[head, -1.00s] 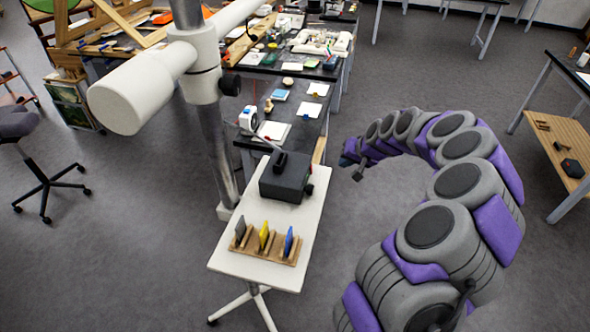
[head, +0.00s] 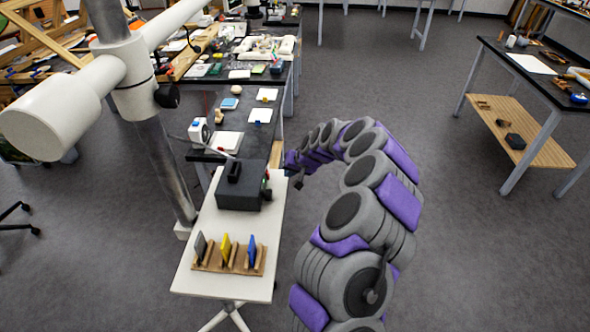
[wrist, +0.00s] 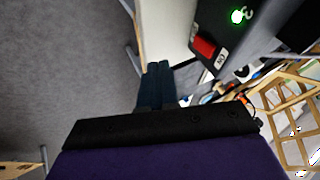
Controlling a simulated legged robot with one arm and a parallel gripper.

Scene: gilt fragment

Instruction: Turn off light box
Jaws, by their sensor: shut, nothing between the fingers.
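The light box, a black box (head: 240,190), stands on a small white table. In the wrist view its dark face (wrist: 222,40) shows at the upper right, with a red rocker switch (wrist: 204,47), white lettering beside it and a glowing green light (wrist: 238,16). My gripper (head: 297,181) hangs just right of the box in the head view. In the wrist view my gripper's dark blue fingers (wrist: 157,75) are together and empty. They are left of and below the switch in the picture, and apart from it.
The white table (head: 190,278) also bears a wooden rack (head: 230,266) with grey, yellow and blue plates. A metal post (head: 163,165) with a white arm stands left of it. A cluttered black bench (head: 225,110) lies behind. Open floor (head: 460,250) is at the right.

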